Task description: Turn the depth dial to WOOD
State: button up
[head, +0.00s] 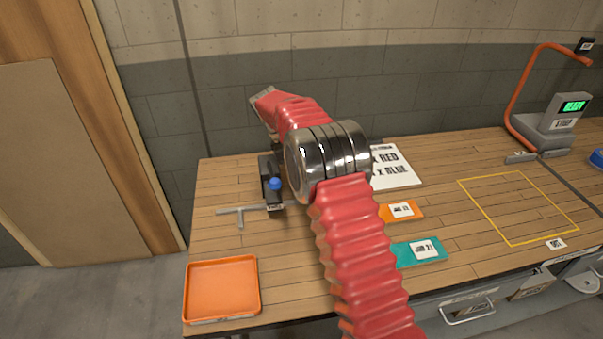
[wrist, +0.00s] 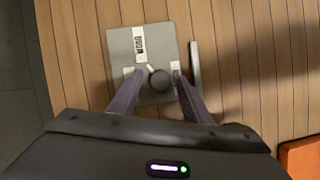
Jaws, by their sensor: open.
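In the wrist view, the depth dial (wrist: 158,81) is a round dark knob with a pale pointer, set on a grey plate (wrist: 165,42). The pointer leans up and to the left, towards a white strip with a printed label (wrist: 139,40) that looks like WOOD, seen at an angle. My gripper (wrist: 152,70) is open, with one pale-tipped finger on each side of the knob. I cannot tell whether either finger touches it. In the head view my red arm hides the dial.
An orange tray (head: 222,287) lies at the front left of the wooden table. A grey T-shaped bar (head: 240,212) lies behind it. Orange (head: 401,211) and teal (head: 419,251) cards and a printed sheet (head: 392,167) are right of my arm. The yellow-outlined area (head: 520,205) is clear.

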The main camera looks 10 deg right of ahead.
jog(key=shift+r, duration=0.1)
jog(key=v, duration=1.3)
jog(key=shift+a+r, duration=0.2)
jog(key=shift+w, duration=0.1)
jog(key=s+d+r+m+t+y, duration=0.15)
jog(key=s+r+m, duration=0.25)
jog(key=s+r, duration=0.4)
jog(key=s+d+r+m+t+y, duration=0.1)
jog(key=s+d+r+m+t, duration=0.15)
jog(key=s+r, duration=0.6)
jog(key=s+d+f+m+t+y, duration=0.1)
jog(key=s+f+m, duration=0.3)
jog(key=s, duration=0.9)
jog(key=s+f+m+t, duration=0.1)
jog(key=s+f+m, duration=0.3)
jog(key=s+f, duration=0.4)
jog(key=s, duration=0.4)
jog(key=shift+s+d+t+y, duration=0.35)
jog(key=shift+d+t, duration=0.05)
